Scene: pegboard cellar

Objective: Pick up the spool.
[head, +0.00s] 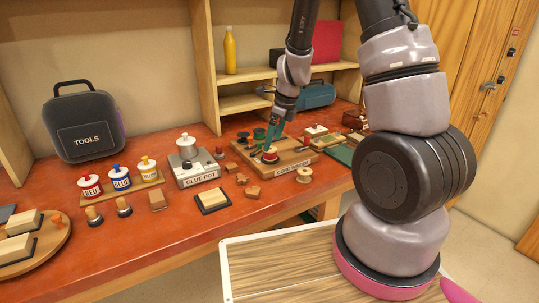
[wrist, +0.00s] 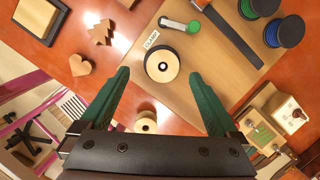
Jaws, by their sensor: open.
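My gripper (head: 268,145) is open, its green fingers pointing down over a wooden board. In the wrist view a pale round-topped spool (wrist: 162,63) with a dark centre hole stands on the board, between and just ahead of the fingertips (wrist: 160,73). In the head view a spool with a red band (head: 270,157) sits under the fingers, partly hidden by them. The fingers show no grip on it. A second, plain wooden spool (head: 304,175) stands off the board near the table's front edge; it also shows in the wrist view (wrist: 146,122), below the first.
The wooden board (head: 290,168) also holds green and blue spools (wrist: 285,32) and a green-and-white piece (wrist: 180,25). Wooden cut-outs (wrist: 80,65) lie beside it. A glue pot (head: 195,165) stands to the left, and small boxes (wrist: 285,113) stand to the right.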

